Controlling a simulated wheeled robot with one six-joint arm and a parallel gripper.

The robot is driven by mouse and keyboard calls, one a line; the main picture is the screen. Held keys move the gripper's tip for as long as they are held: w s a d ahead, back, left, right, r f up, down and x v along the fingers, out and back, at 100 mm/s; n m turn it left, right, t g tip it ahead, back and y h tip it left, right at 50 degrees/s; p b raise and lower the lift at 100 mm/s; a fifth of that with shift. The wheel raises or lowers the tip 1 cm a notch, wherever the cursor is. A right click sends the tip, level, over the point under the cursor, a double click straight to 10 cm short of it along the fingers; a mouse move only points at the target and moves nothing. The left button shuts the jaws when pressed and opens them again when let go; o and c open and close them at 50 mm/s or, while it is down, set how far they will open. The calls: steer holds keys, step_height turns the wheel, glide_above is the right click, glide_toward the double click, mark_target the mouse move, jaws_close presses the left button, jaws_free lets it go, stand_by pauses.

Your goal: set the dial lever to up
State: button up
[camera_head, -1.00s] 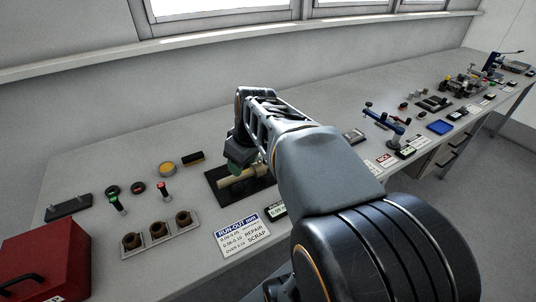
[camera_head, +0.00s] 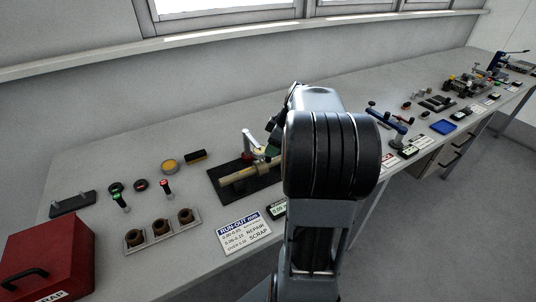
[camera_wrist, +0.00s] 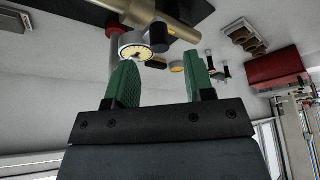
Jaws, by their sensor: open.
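The run-out fixture has a black base plate (camera_head: 225,198) with a tan shaft (camera_head: 238,177) lying along it. A pale upright arm (camera_head: 249,139) rises beside the shaft; I cannot tell whether it is the dial lever. In the wrist view, a round dial (camera_wrist: 134,46) with a pale face stands by a red post (camera_wrist: 115,36), close to the shaft (camera_wrist: 172,22). My gripper (camera_wrist: 160,62) is open, its green fingers apart with nothing between them. The dial is ahead of the left finger. In the head view my arm partly hides the gripper and the fixture's right side.
A run-out sign (camera_head: 244,233) and a small display (camera_head: 279,208) lie in front of the fixture. To the left are a tray of brown cups (camera_head: 160,231), several knobs and a red box (camera_head: 45,250). A blue stand (camera_head: 388,121) is to the right.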

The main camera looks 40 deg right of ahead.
mark_target(256, 148)
steer(key=shift+x, duration=2.45)
steer(key=shift+c, duration=0.5)
jaws_close()
